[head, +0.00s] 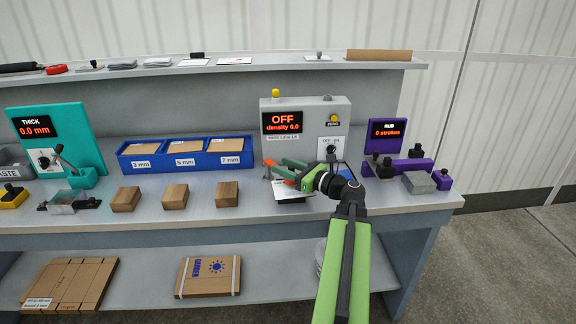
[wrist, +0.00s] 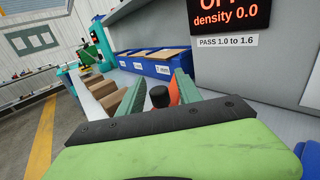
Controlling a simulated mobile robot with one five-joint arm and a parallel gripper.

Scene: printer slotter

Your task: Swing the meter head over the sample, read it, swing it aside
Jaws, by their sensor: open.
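The grey density meter (head: 305,122) stands at the back of the bench, and its display reads OFF, density 0.0. My gripper (head: 277,168) is open in front of the meter, low over the bench. In the wrist view, a black knob (wrist: 159,97) stands between the two green fingers (wrist: 159,92); I cannot tell whether they touch it. An orange part (wrist: 173,91) shows beside the right finger. A white sample card (head: 293,198) lies partly hidden under my gripper. A blue part (head: 347,174) shows behind my wrist; whether it belongs to the meter head is unclear.
A dial switch (head: 331,148) is on the meter's front, partly behind my wrist. A blue three-bin tray (head: 186,154) and several brown blocks (head: 176,196) are to the left. The purple rub tester (head: 388,136) stands close on the right. A shelf (head: 220,68) runs above.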

